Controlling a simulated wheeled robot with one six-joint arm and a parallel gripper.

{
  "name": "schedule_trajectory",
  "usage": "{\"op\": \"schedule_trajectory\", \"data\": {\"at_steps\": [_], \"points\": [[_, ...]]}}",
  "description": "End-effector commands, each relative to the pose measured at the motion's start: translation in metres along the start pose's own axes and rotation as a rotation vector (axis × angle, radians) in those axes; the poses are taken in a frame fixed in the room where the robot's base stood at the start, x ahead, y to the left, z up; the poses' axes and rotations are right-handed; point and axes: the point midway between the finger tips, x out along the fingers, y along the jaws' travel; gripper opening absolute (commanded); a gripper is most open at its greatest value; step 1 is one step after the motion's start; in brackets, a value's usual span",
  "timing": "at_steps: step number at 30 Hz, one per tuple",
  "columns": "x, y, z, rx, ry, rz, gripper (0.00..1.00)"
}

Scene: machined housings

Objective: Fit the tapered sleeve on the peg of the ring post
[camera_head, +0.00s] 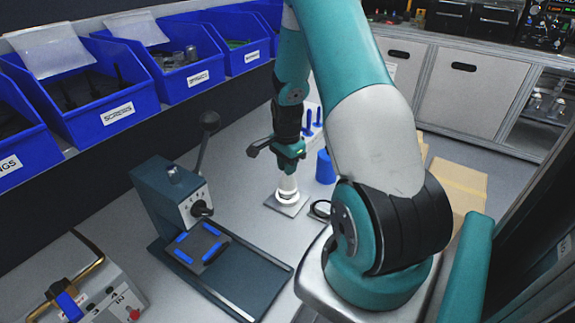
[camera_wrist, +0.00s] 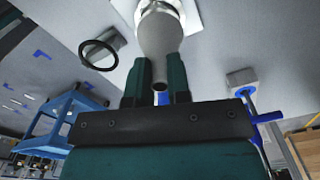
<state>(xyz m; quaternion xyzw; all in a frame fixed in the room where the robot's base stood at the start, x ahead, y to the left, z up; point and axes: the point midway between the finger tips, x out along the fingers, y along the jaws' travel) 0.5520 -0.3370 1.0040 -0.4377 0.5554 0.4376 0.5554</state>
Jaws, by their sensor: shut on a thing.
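The tapered sleeve (camera_wrist: 160,38) is pale grey, wide toward the top of the wrist view and narrow between my fingers. My gripper (camera_wrist: 160,78) is shut on its narrow end. In the head view my gripper (camera_head: 288,160) points down, with the pale sleeve (camera_head: 288,183) below it, roughly upright. The ring post's square plate (camera_head: 276,206) lies on the bench directly under the sleeve, with pale round rings on it. It also shows in the wrist view (camera_wrist: 193,20). The peg is hidden, and I cannot tell whether the sleeve is around it.
A black ring (camera_wrist: 84,55) lies close by; it is right of the plate in the head view (camera_head: 320,216). A blue cylinder (camera_head: 325,168) stands behind. A lever press (camera_head: 180,200) stands at left. Blue bins (camera_head: 115,110) line the back. Bench between press and plate is clear.

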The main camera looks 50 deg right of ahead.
Motion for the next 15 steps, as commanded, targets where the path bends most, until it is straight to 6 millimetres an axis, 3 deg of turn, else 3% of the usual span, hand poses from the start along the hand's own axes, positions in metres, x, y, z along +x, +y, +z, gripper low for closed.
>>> {"op": "schedule_trajectory", "data": {"at_steps": [15], "points": [[0.0084, -0.0001, -0.0001, 0.0, 0.0, 0.0, 0.0]]}}
